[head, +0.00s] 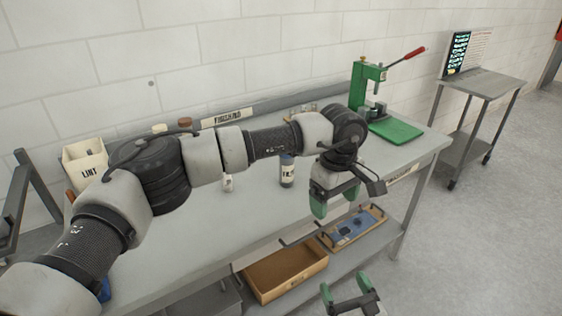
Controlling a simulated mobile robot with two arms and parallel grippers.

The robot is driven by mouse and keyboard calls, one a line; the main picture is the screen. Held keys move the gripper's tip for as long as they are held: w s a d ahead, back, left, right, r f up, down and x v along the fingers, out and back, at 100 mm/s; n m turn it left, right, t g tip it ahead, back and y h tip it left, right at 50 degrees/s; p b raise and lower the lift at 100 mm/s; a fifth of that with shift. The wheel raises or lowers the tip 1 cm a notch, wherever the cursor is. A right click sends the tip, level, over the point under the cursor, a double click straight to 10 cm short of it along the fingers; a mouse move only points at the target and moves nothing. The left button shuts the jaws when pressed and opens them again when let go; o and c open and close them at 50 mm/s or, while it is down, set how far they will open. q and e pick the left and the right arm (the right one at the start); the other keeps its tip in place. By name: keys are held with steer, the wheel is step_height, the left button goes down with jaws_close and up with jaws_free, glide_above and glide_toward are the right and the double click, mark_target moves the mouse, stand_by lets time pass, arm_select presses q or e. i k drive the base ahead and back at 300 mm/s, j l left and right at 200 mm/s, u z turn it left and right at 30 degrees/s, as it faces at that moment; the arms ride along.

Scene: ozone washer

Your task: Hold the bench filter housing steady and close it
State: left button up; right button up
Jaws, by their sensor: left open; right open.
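I cannot make out the bench filter housing for certain. A small cylinder with a white label (287,172) stands upright on the grey bench (215,225), just left of my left gripper, and may be it. My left gripper (336,202) is open and empty, pointing down over the front edge of the bench. My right gripper (346,290) is open and empty, lower down at the bottom of the view, in front of the bench. My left arm crosses the view and hides much of the bench's back and left part.
A green press with a red handle (358,88) and a green mat (397,131) are at the bench's right end. A LINT bin (84,166) stands at the left. A brown tray (286,274) and a tray with a blue item (352,229) sit below. A side table (485,84) stands right.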

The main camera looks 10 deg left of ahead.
mark_target(287, 166)
steer(key=i+j, duration=0.35)
steer(key=i, duration=0.15)
steer(key=i+j, duration=0.4)
steer(key=i, duration=0.05)
